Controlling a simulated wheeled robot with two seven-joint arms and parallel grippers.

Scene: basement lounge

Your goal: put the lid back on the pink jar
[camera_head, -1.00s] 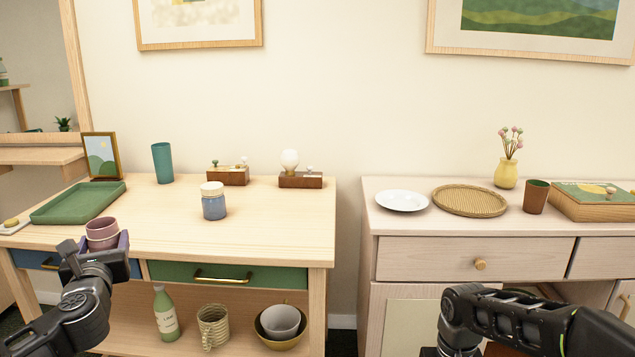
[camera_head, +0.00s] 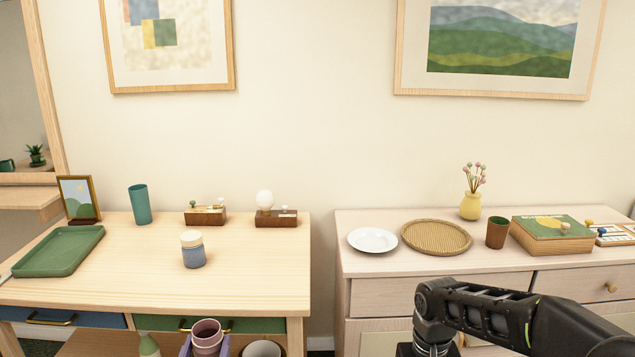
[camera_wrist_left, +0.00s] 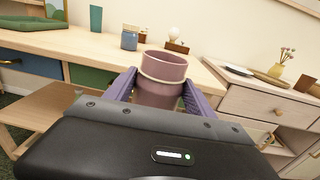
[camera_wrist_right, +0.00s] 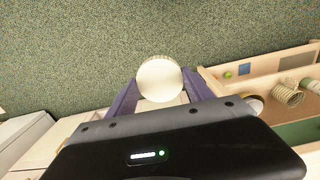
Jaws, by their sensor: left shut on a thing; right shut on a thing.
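The pink jar (camera_head: 207,338) is a mauve, open-topped pot at the bottom edge of the head view. My left gripper (camera_head: 206,347) is shut around it, in front of the left desk. In the left wrist view the pink jar (camera_wrist_left: 162,78) stands between the purple fingers, its mouth uncovered. A round, cream lid (camera_wrist_right: 160,80) is between the fingers of my right gripper (camera_wrist_right: 160,92) in the right wrist view, seen face on above the green carpet. The head view shows my right arm at the lower right, but its gripper is out of frame.
The left desk (camera_head: 120,285) carries a green tray (camera_head: 60,251), a teal cup (camera_head: 139,205) and a blue jar (camera_head: 193,251) with a cream lid. A gap separates it from the pale cabinet (camera_head: 400,292), which holds a white plate (camera_head: 372,240) and a woven tray (camera_head: 436,237).

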